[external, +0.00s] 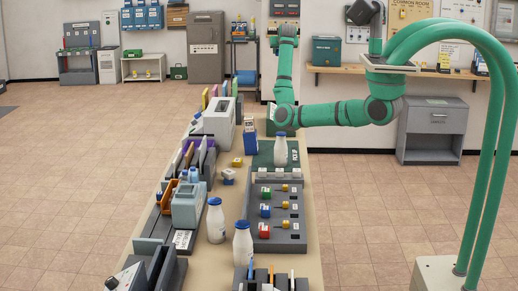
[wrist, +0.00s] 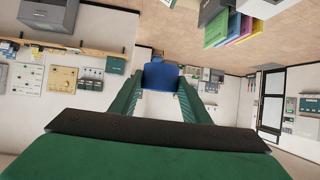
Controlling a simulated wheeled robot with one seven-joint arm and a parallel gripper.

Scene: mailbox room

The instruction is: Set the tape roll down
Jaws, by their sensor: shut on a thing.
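In the wrist view, which shows the room upside down, the green fingers of my gripper (wrist: 160,92) are closed on a blue thing (wrist: 160,75), which I take to be the tape roll. Only one blue side shows; its hole and far side are hidden. In the external view my gripper (external: 273,42) is raised well above the far part of the long counter (external: 305,205). It is small there, and the held thing cannot be made out. No other tape roll is clear on the counter.
A green mat (external: 263,161) with a white bottle (external: 281,153) lies below my arm. A grey key tray (external: 262,243), two more bottles (external: 216,222), a teal machine (external: 187,207) and a white machine (external: 220,128) crowd the counter. A narrow strip along its right edge is bare.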

